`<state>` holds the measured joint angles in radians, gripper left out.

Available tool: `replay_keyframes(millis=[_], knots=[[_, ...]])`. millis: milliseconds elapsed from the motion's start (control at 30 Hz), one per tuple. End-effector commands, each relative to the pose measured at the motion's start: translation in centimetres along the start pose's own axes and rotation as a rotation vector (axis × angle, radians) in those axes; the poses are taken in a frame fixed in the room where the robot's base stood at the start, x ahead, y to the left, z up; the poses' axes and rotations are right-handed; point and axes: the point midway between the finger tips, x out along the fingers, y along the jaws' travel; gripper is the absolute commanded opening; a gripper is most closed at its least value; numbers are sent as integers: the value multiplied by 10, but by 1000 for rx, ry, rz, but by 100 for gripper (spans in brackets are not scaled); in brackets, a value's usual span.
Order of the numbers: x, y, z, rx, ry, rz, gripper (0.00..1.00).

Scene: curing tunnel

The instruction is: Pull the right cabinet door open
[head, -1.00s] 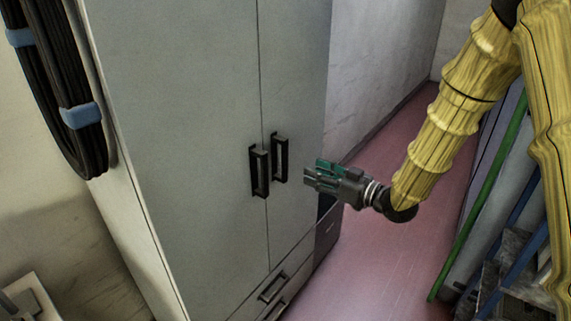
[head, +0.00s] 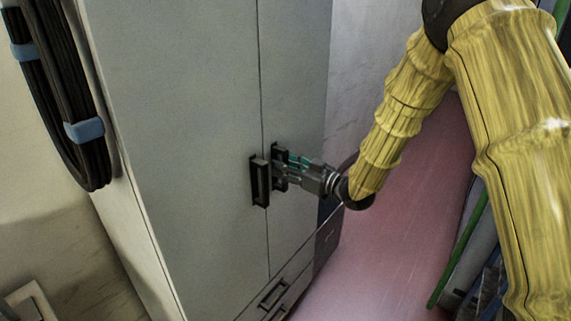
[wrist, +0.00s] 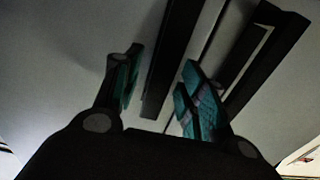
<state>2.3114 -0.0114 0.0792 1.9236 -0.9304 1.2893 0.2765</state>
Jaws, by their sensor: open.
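The right cabinet door (head: 296,80) is shut, flush with the left door (head: 180,120). Its black upright bar handle (head: 279,151) is partly hidden behind my gripper. My gripper (head: 284,171) has green-padded fingers and is at this handle, coming from the right. In the wrist view my gripper (wrist: 158,95) is open, with one finger on each side of the right door's handle (wrist: 175,55). Gaps show between the bar and the pads, so I see no grip on it. The left door's handle (wrist: 262,55) is outside the fingers, close to one of them.
The left door's handle (head: 260,182) stands just beside my fingertips. Drawers with a bar handle (head: 272,294) are below the doors. Black cables with blue ties (head: 84,130) hang on the cabinet's left side. Pink floor (head: 400,240) is clear to the right; a green pole (head: 460,250) leans beyond.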

Motion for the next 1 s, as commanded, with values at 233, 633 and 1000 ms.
replay_keyframes(millis=[233,633,1000], knots=[[4,0,0,0,0,0,41],[4,0,0,0,0,0,0],[2,-3,0,1,1,-30,0]])
